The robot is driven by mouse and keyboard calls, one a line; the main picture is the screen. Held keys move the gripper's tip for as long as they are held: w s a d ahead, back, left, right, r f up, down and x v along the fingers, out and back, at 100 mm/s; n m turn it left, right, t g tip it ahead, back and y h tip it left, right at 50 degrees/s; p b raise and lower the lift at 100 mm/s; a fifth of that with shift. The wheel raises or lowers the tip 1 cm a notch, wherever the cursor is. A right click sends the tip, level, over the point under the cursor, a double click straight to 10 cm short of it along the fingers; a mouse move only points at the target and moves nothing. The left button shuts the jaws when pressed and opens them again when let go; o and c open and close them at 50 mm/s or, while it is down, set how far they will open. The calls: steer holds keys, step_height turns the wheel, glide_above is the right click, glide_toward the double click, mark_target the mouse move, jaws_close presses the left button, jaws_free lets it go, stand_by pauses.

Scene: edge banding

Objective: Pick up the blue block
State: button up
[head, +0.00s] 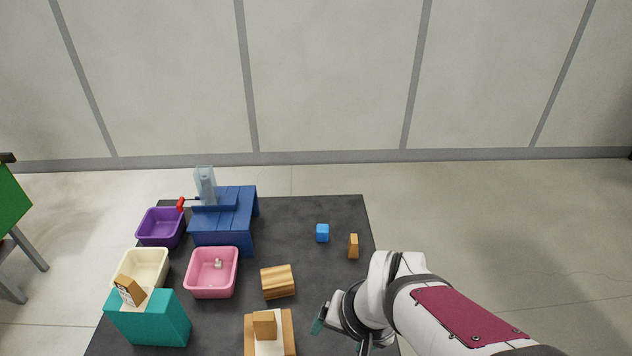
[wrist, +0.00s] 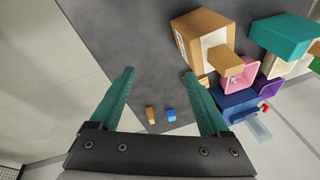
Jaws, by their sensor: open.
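The blue block (head: 322,232) is a small cube standing alone on the dark table, towards its far right side in the head view. It also shows in the wrist view (wrist: 171,115), small and far off, between the fingers. My gripper (head: 338,336) is at the table's front right in the head view, partly hidden by my arm. In the wrist view my gripper (wrist: 158,75) has its two green fingers wide apart with nothing between them. It is well apart from the blue block.
A small orange-brown block (head: 353,246) stands just right of the blue block. A striped wooden block (head: 278,281), a pink bin (head: 211,292), a purple bin (head: 158,240), a cream bin (head: 142,255), a teal box (head: 150,325) and a blue bench (head: 222,232) fill the left.

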steer(key=w+a+f+t, duration=0.1)
steer(key=w+f+t, duration=0.15)
steer(key=w, duration=0.55)
steer(key=w+a+f+t, duration=0.1)
steer(key=w+f+t, duration=0.15)
steer(key=w, duration=0.55)
steer(key=n+t+h, duration=0.3)
steer(key=t, duration=0.3)
glide_toward(322, 230)
steer(key=x, duration=1.1)
steer(key=shift+w+f, duration=0.1)
jaws_close()
